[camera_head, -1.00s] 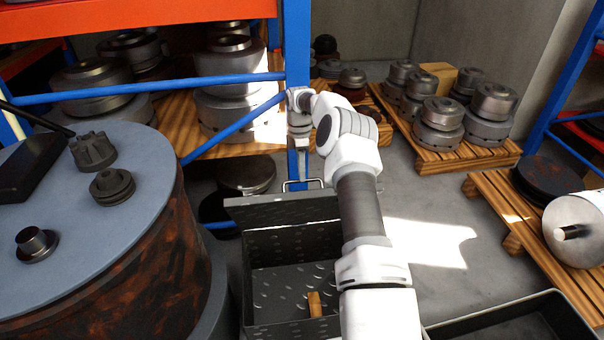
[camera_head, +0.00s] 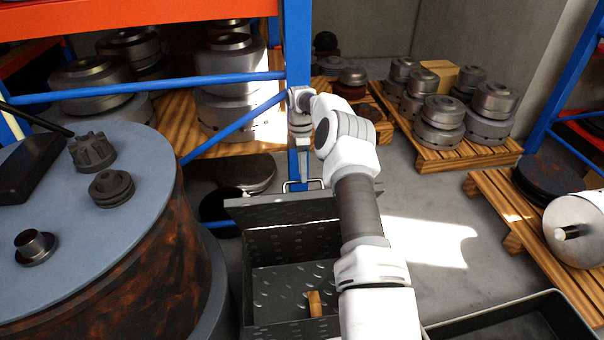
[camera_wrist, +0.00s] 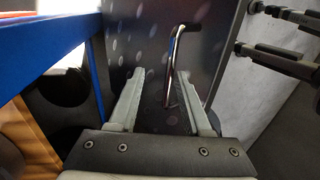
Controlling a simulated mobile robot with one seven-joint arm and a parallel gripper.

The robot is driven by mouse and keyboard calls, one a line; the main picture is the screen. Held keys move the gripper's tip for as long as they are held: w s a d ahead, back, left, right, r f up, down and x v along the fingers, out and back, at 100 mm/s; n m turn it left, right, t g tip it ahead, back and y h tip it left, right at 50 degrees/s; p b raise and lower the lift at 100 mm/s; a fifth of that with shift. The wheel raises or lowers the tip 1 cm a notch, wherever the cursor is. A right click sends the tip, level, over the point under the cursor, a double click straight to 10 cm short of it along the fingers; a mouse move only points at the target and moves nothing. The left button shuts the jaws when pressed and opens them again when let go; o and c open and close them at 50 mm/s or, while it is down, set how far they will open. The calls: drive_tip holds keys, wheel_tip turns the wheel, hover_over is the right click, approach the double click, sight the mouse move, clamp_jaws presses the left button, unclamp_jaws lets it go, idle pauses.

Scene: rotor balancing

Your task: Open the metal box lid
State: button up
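The dark metal box (camera_head: 249,290) stands below my arm in the head view, its inside exposed. Its lid (camera_head: 265,210) is raised at the far side, with a metal handle (camera_head: 290,185) at its upper edge. In the wrist view the speckled lid (camera_wrist: 140,35) fills the middle, and the shiny handle (camera_wrist: 172,60) runs between my fingers, nearer the right one. My gripper (camera_wrist: 160,75) is open, its two fingers apart around the handle. In the head view my gripper (camera_head: 303,165) is above the lid's edge, its fingertips hard to make out.
A small wooden piece (camera_head: 315,304) lies in the box. A large round drum (camera_head: 130,250) with metal parts on top stands close left. A blue rack post (camera_head: 297,60) rises just behind the gripper. An open dark tray (camera_head: 520,318) is at lower right. Pallets with rotors (camera_head: 440,125) stand behind.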

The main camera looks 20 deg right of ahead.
wheel_tip(320, 180, up, 10)
drive_tip(key=w+p, duration=0.1)
drive_tip(key=p, duration=0.2)
drive_tip(key=shift+w+r, duration=0.15)
drive_tip(key=shift+w, duration=0.15)
drive_tip(key=s+a+r+m+t+h, duration=0.1)
drive_tip(key=s+a+r, duration=0.1)
drive_tip(key=a+r, duration=0.35)
drive_tip(key=s+a+r+m+t, duration=0.1)
drive_tip(key=s+a+r+m, duration=0.15)
drive_tip(key=r, duration=0.65)
drive_tip(key=s+a+r+m+t+h, duration=0.1)
drive_tip(key=s+a+r, duration=0.25)
drive_tip(key=r, duration=0.45)
drive_tip(key=s+a+r+m+t, duration=0.1)
drive_tip(key=s+a+r+m, duration=0.15)
drive_tip(key=s, duration=0.55)
drive_tip(key=s+a+r+m+t, duration=0.1)
drive_tip(key=s+a+r+m, duration=0.15)
drive_tip(key=s, duration=0.55)
drive_tip(key=s+a+f+m+t+y, duration=0.1)
drive_tip(key=s+f+m+t, duration=0.15)
drive_tip(key=s, duration=0.55)
drive_tip(key=s+a+f+m+t, duration=0.1)
drive_tip(key=s+f+m, duration=0.15)
drive_tip(key=s, duration=0.55)
wheel_tip(320, 180, up, 13)
drive_tip(key=p, duration=1.3)
drive_tip(key=shift+g, duration=0.35)
